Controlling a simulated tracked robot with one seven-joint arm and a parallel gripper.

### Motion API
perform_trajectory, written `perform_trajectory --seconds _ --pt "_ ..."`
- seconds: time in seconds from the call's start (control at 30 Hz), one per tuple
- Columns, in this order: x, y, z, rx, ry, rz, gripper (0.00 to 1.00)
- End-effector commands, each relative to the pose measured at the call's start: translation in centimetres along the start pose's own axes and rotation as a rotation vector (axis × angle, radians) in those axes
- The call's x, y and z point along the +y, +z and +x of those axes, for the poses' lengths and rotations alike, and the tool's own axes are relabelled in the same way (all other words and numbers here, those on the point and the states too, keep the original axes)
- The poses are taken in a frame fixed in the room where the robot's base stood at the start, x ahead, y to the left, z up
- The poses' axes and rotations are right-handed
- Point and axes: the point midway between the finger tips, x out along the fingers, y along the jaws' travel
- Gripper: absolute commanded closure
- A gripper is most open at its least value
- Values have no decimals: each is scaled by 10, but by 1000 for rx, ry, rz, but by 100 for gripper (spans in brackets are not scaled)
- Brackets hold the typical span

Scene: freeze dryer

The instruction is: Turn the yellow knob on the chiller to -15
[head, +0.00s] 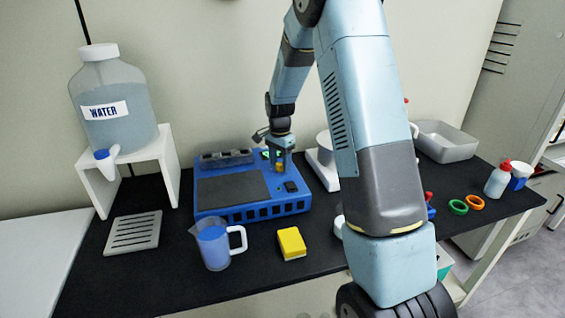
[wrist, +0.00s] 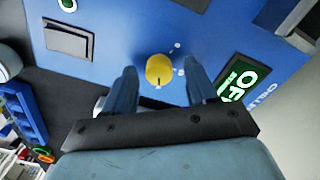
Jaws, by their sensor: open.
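The chiller (head: 205,213) is a blue box on the black bench, with a dark flat top panel. Its yellow knob (wrist: 159,69) shows in the wrist view on the blue face, with a dark pointer mark at its lower edge and small white marks to its right. In the head view the knob (head: 279,167) is partly hidden by my gripper. My gripper (wrist: 160,82) is open, with one finger on each side of the knob and visible gaps between. A green-lit display (wrist: 238,84) is right of the knob, turned in the picture; I cannot read its value surely.
A water jug (head: 115,130) on a white stand is at the left. A measuring cup (head: 213,246) and a yellow sponge (head: 291,243) lie in front of the chiller. A grey switch plate (wrist: 68,40) is on the chiller. My arm hides the bench's middle right.

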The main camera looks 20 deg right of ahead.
Motion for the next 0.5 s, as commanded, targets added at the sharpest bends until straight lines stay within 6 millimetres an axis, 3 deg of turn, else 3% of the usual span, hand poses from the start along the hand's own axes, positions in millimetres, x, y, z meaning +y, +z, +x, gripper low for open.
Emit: perform_trajectory --seconds 0.37,0.5 --pt "0 0 5 0 0 1 43" --pt "0 -1 5 0 0 1 57"
